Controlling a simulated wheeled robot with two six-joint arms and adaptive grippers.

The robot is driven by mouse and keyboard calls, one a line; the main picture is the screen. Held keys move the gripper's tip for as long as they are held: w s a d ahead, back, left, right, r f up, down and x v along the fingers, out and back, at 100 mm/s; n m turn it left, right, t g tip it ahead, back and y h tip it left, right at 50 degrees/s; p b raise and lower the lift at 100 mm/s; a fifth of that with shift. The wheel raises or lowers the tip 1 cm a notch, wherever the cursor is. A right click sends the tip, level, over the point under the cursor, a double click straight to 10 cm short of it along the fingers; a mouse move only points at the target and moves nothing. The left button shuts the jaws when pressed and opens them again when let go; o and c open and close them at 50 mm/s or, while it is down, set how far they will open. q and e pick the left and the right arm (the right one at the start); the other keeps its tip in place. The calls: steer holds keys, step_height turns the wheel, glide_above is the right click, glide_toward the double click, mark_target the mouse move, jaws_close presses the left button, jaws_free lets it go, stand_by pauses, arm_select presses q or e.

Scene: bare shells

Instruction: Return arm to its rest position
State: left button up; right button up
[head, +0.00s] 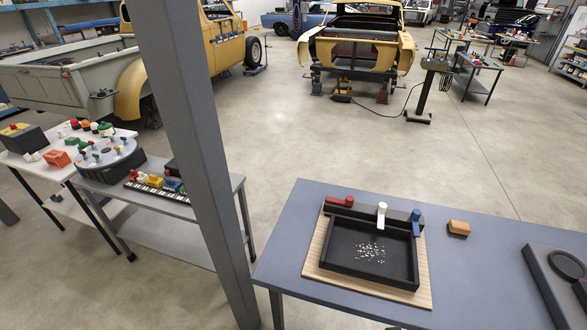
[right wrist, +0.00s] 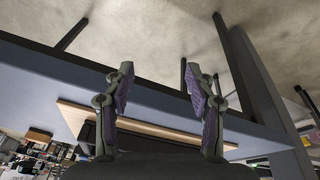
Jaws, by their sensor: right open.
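My right gripper (right wrist: 158,70) shows in the right wrist view with its two purple-padded fingers spread apart and nothing between them. Behind the fingers are the edge of a blue-grey table (right wrist: 50,85) and part of a wooden board (right wrist: 160,128). My left gripper is in no view.
In the head view, a blue-topped table (head: 285,240) holds a black tray (head: 330,268) with small pale bits, a tan block (head: 459,228) and a dark device (head: 555,285). A grey post (head: 195,150) stands left of it. Open floor lies behind.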

steer(key=s+d+f+g+b, duration=0.15)
steer(key=s+f, duration=0.25)
steer(key=f, duration=0.8)
steer(key=s+d+f+t+b, duration=0.1)
steer(key=s+f+b, duration=0.25)
steer(key=f, duration=0.95)
steer(key=s+f+g+b, duration=0.1)
steer(key=s+f+b, duration=0.1)
steer(key=s+f, duration=1)
steer(key=s, duration=0.2)
steer(key=shift+s, duration=0.4)
